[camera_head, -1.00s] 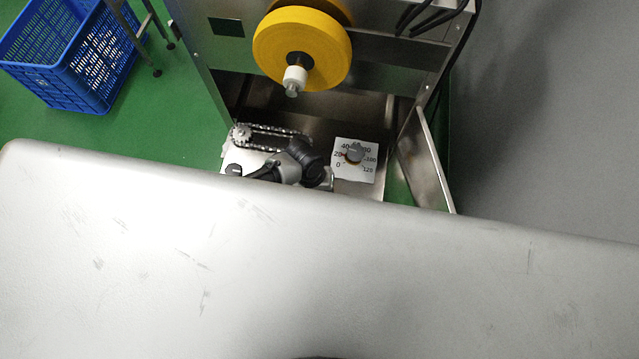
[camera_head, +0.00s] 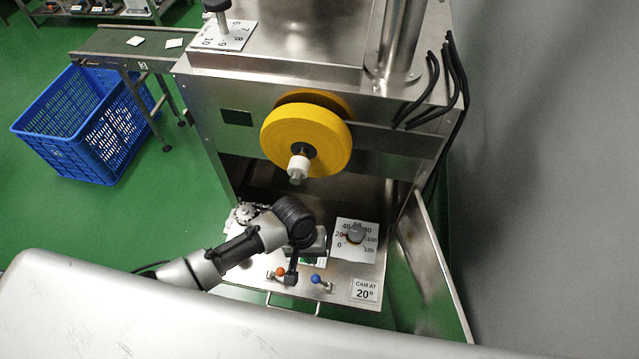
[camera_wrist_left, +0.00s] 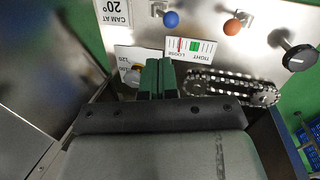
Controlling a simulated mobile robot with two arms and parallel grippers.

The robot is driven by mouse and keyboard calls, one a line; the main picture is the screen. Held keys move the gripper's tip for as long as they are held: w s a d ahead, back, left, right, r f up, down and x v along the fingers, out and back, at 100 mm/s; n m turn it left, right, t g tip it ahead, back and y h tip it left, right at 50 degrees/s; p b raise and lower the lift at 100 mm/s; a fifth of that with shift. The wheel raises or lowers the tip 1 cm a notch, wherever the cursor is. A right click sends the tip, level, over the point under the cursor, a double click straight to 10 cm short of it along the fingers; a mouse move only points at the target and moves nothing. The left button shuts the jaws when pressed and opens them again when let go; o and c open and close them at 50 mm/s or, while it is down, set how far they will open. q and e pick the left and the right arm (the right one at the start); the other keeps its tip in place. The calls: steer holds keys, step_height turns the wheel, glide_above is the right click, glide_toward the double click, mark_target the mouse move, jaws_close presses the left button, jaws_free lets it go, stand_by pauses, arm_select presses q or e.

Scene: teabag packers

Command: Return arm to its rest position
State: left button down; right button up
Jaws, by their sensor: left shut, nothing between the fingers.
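The fingers are hard to make out in the head view. In the left wrist view my left gripper (camera_wrist_left: 157,70) is shut and empty, its dark green fingers side by side. They appear between the dial (camera_wrist_left: 131,77) and the chain (camera_wrist_left: 230,88), just below the tight/loose gauge (camera_wrist_left: 190,47). My right gripper is not in view.
The panel has an orange-knobbed lever (camera_head: 280,272), a blue-knobbed lever (camera_head: 315,278) and a black knob (camera_wrist_left: 298,57). An open steel door (camera_head: 435,270) stands on the right. A yellow roll (camera_head: 300,140) is above. A blue crate (camera_head: 85,125) and a conveyor (camera_head: 125,42) are left.

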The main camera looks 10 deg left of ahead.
arm_select(q)
steer(key=s+r+m+t+h, duration=0.1)
steer(key=s+r+m+t, duration=0.15)
steer(key=s+r, duration=0.4)
steer(key=s+a+r+t+y, duration=0.25)
steer(key=s+a+r, duration=0.35)
steer(key=a+r, duration=0.5)
step_height(320, 180, down, 28)
steer(key=s+a+m+g, duration=0.1)
steer(key=g, duration=0.1)
steer(key=s+a+f+g, duration=0.1)
steer(key=s+a+f, duration=0.2)
steer(key=s+f, duration=1.3)
steer(key=shift+s+y, duration=0.15)
steer(key=shift+y, duration=0.3)
steer(key=shift+f, duration=0.1)
